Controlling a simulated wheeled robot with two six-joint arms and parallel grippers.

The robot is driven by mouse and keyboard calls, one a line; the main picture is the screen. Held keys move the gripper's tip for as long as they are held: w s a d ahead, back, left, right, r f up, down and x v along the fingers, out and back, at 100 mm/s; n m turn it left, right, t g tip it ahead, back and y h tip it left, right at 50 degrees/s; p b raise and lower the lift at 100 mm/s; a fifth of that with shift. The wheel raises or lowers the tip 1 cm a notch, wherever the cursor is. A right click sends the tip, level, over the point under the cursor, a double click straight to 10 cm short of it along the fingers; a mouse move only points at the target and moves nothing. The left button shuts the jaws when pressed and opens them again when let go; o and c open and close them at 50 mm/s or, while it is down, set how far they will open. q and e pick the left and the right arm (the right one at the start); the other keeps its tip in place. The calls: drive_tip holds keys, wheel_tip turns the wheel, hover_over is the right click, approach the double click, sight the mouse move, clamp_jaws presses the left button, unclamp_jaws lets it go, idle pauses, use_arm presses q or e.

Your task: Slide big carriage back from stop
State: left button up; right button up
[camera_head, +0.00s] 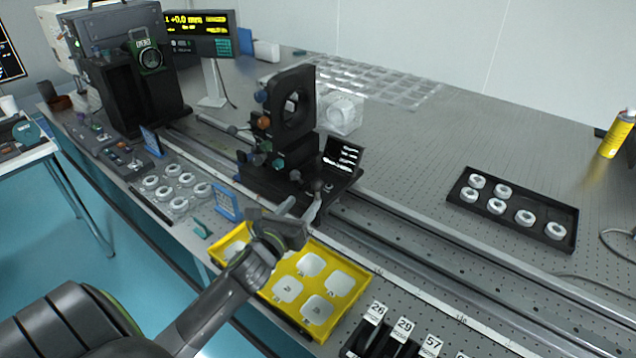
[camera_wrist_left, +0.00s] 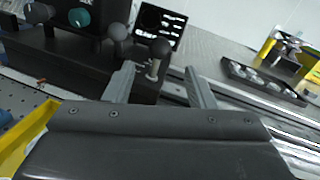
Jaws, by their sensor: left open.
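The big carriage (camera_head: 265,183) is a black block on the long rail (camera_head: 430,240), bearing an upright black mount with a round opening (camera_head: 296,108) and coloured knobs. A small ball-topped post (camera_head: 317,188) stands at its near right end; it also shows in the left wrist view (camera_wrist_left: 154,68). My left gripper (camera_head: 301,207) is open beside the carriage's near right end. In the left wrist view, the post appears between its two fingers (camera_wrist_left: 160,84); I cannot tell whether either touches it. I cannot make out the stop. My right gripper is not in view.
A yellow tray (camera_head: 352,318) with white pads lies under my left arm. A black unit (camera_head: 140,95) stands at the rail's far left, beside a display (camera_head: 200,32) reading +0.0 mm. A black tray (camera_head: 510,228) holds several white rings. The rail right of the carriage is clear.

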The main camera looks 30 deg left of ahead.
sight(314, 189)
use_arm(q)
drive_tip(key=w, duration=0.3)
drive_tip(key=shift+w+a+r, duration=0.15)
drive_tip(key=shift+w+a, duration=0.05)
drive_tip(key=shift+w, duration=0.1)
drive_tip(key=w, duration=0.4)
drive_tip(key=shift+w+a, duration=0.3)
drive_tip(key=shift+w, duration=0.5)
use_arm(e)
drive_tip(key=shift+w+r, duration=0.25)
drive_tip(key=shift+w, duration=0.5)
use_arm(q)
clamp_jaws()
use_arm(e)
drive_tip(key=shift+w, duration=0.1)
